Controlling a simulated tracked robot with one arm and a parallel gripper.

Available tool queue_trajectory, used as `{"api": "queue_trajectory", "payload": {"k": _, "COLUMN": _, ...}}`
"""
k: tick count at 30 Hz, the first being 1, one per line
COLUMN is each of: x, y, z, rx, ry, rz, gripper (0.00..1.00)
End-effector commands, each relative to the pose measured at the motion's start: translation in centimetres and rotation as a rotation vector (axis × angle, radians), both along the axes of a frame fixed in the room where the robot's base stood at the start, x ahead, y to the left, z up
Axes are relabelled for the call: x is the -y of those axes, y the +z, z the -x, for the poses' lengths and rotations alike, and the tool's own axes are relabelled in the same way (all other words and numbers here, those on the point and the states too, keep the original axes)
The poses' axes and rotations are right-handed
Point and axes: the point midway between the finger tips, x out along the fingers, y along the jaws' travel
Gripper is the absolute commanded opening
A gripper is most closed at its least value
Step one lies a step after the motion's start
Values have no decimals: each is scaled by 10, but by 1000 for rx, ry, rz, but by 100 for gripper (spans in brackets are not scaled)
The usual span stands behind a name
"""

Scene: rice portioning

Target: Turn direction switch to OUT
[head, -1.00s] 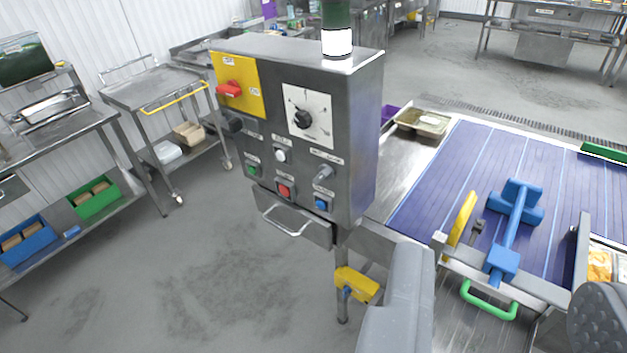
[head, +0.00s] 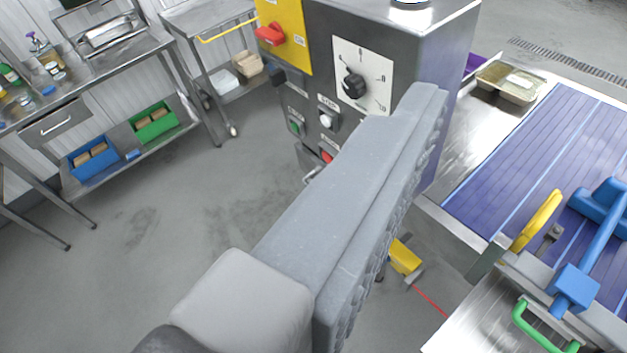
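The steel control box (head: 318,75) stands upright in the upper middle. It has a black dial on a white scale plate (head: 362,76), a red rotary handle on a yellow plate (head: 270,35), a white button (head: 328,119) and a green button (head: 296,127). The lower right of its front is hidden behind my gripper, including the grey lever switch seen there earlier. Labels are too small to read. One long grey finger of my gripper (head: 400,140) crosses the view, its tip in front of the box. Its ridged inner face shows with nothing against it; the other finger is out of view.
A purple conveyor (head: 530,150) with blue fittings (head: 595,250) and a green handle (head: 540,330) lies at the right. A yellow foot-level part (head: 404,257) sits below the box. Steel benches (head: 85,85) stand at the left. The grey floor at lower left is clear.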

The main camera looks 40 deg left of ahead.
Motion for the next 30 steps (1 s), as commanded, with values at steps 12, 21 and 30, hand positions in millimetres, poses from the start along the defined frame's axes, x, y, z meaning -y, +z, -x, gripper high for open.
{"api": "queue_trajectory", "payload": {"k": 12, "x": -144, "y": -58, "z": -147, "rx": 72, "ry": 137, "rz": -420, "gripper": 84}}
{"api": "queue_trajectory", "payload": {"k": 21, "x": -210, "y": -163, "z": -207, "rx": 108, "ry": -28, "rz": -660, "gripper": 84}}
{"api": "queue_trajectory", "payload": {"k": 30, "x": -223, "y": -283, "z": -196, "rx": 200, "ry": -298, "rz": -650, "gripper": 84}}
